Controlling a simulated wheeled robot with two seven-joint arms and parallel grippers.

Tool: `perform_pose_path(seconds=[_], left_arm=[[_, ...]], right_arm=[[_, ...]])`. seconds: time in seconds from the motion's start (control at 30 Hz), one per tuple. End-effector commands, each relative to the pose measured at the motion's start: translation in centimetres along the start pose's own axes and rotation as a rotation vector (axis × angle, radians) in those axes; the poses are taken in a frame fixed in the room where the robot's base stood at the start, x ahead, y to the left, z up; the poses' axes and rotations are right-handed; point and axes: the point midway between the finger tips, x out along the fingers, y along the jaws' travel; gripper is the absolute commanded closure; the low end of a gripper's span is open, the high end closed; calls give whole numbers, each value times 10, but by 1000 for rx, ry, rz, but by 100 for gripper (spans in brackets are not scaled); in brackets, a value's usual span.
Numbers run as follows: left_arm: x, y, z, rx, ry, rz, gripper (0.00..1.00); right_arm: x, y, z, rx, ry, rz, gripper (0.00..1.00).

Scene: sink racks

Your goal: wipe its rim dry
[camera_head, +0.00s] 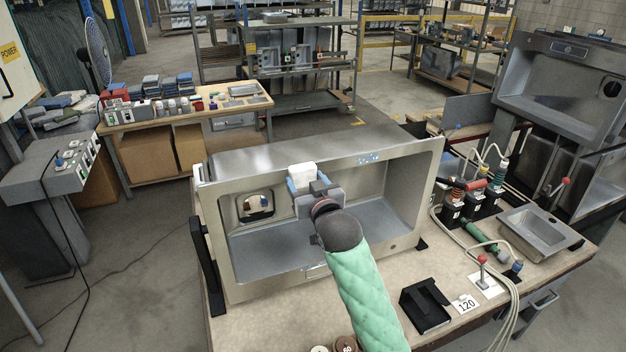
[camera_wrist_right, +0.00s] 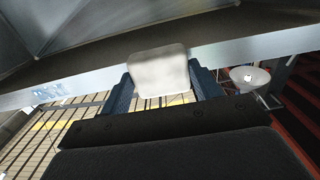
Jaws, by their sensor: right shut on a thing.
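A grey metal sink (camera_head: 275,250) lies on its side on the workbench, its open face toward me, with an oblong drain opening in its back wall. My right gripper (camera_head: 300,184) is at the sink's upper rim, near the middle. It is shut on a white pad or folded cloth (camera_head: 302,174). In the right wrist view the white pad (camera_wrist_right: 160,72) sits between the blue fingers and overlaps the sink's rim (camera_wrist_right: 230,48). I cannot tell whether the pad presses on the rim. My left gripper is not in view.
A black bracket (camera_head: 425,305) and a card marked 120 (camera_head: 466,304) lie at the front right of the workbench. Bottles and tools (camera_head: 475,195), hoses and a small steel basin (camera_head: 540,232) stand right of the sink. A black upright (camera_head: 204,265) stands at its left.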

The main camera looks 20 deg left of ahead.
Motion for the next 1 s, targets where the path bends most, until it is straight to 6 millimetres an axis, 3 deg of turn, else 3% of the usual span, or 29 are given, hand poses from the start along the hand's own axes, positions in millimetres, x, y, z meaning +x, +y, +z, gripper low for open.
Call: perform_pose_path(seconds=[0.2,0.47,1.0], left_arm=[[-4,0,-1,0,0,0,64],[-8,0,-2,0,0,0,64],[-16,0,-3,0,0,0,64]], right_arm=[[0,-15,-1,1,1,0,59],[2,-16,-1,0,0,1,59],[0,16,-1,-1,0,1,59]])
